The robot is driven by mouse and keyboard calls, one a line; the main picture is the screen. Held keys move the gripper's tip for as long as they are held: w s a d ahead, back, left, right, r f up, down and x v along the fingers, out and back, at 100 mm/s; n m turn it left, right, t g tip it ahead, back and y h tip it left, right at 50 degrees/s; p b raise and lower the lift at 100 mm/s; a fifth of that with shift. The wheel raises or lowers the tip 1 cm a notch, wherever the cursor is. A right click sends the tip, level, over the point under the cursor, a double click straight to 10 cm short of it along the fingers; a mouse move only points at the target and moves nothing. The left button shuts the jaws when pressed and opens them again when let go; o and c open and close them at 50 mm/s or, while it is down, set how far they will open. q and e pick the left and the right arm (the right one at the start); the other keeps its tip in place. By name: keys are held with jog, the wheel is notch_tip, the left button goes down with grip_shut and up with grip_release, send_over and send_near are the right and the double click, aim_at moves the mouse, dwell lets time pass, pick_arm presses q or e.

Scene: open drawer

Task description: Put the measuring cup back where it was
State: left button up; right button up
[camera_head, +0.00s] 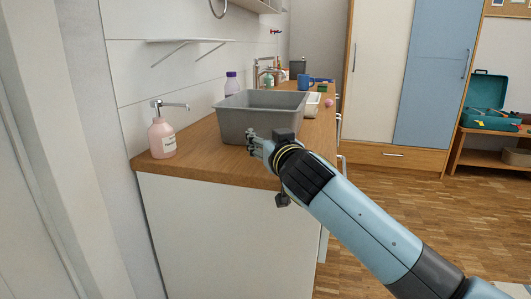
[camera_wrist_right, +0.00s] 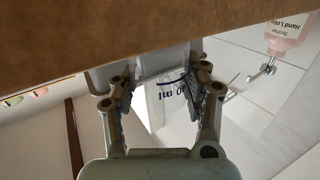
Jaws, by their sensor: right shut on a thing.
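The measuring cup (camera_wrist_right: 163,100) shows in the right wrist view as a pale piece with dark print reading "0 ml". My right gripper (camera_wrist_right: 163,85) is shut on it, one finger on each side. In the head view my right gripper (camera_head: 255,144) is in front of the grey bin (camera_head: 262,117), near the front edge of the wooden counter (camera_head: 205,163). I cannot make out the cup in the head view. My left gripper is not in view.
A pink pump bottle (camera_head: 162,138) stands left of the bin; it also shows in the wrist view (camera_wrist_right: 290,42). A purple-capped bottle (camera_head: 231,84) is behind the bin. A blue mug (camera_head: 304,81) and small items stand farther back. Counter between pump bottle and bin is clear.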

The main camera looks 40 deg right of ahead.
jog(key=shift+f, duration=0.85)
jog(key=shift+f+b, duration=0.2)
jog(key=shift+b, duration=0.1)
jog(key=o, duration=1)
jog(key=shift+r, duration=0.1)
jog(key=shift+r, duration=0.1)
jog(key=shift+s+r, duration=0.1)
jog(key=shift+s, duration=0.05)
jog(key=v, duration=1.1)
jog(key=shift+s+a, duration=0.1)
jog(key=shift+s, duration=0.3)
